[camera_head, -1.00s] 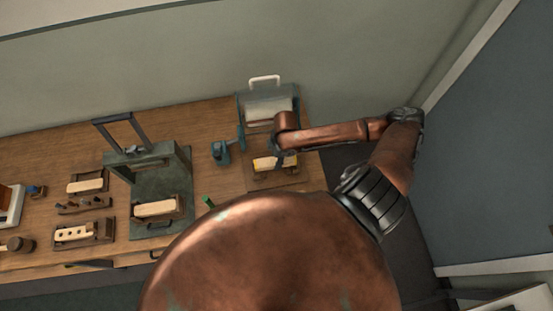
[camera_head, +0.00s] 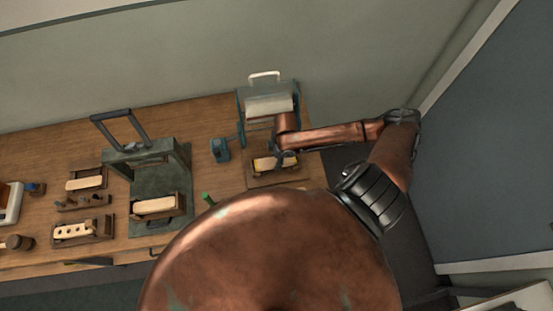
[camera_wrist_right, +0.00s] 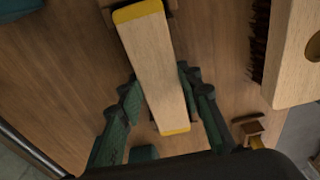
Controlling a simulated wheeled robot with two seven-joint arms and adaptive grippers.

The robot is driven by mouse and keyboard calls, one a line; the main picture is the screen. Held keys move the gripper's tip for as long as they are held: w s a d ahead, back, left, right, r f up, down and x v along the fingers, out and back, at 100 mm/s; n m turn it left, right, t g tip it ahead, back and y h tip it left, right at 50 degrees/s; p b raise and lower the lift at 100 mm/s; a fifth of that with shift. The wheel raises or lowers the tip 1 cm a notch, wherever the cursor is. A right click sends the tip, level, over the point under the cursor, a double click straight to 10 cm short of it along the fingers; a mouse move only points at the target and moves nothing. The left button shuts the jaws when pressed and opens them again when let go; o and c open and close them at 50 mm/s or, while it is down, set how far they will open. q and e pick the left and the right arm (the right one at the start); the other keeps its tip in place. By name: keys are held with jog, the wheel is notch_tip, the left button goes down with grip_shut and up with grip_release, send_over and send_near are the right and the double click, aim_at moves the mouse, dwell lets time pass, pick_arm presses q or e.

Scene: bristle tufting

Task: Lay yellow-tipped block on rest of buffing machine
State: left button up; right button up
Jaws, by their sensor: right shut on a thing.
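The yellow-tipped block (camera_head: 265,164) is pale wood with yellow ends. It is at the brown wooden rest (camera_head: 288,176) in front of the buffing machine (camera_head: 268,88), which has a pale drum and white handle. My right gripper (camera_head: 286,158) is shut on the block. In the right wrist view the block (camera_wrist_right: 155,62) lies lengthwise between the two fingers (camera_wrist_right: 168,108). Its far end sits between brown pieces of the rest (camera_wrist_right: 172,8). I cannot tell whether it bears on the rest. My left gripper is not in view.
A green press (camera_head: 150,165) with a block in a tray stands left of the machine. Wooden trays (camera_head: 85,232) with blocks lie farther left. A blue fixture (camera_head: 220,150) is beside the machine. In the wrist view, a holed wooden part (camera_wrist_right: 295,60) and dark bristles are close at right.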

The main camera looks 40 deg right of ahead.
jog(key=shift+f, duration=0.4)
dwell(0.7)
jog(key=o, duration=1.3)
jog(key=shift+o, duration=0.9)
jog(key=shift+o, duration=1.4)
jog(key=shift+r, duration=0.1)
jog(key=shift+s+d+r+p, duration=0.1)
jog(key=shift+d+r+p, duration=0.05)
jog(key=shift+r+p, duration=1.3)
jog(key=shift+s+d+r+p, duration=0.1)
jog(key=shift+d+r+p, duration=0.05)
jog(key=shift+r+p, duration=1.3)
jog(key=shift+s+d+r+p, duration=0.15)
jog(key=shift+r+p, duration=0.85)
jog(key=shift+p, duration=0.8)
jog(key=shift+w, duration=0.1)
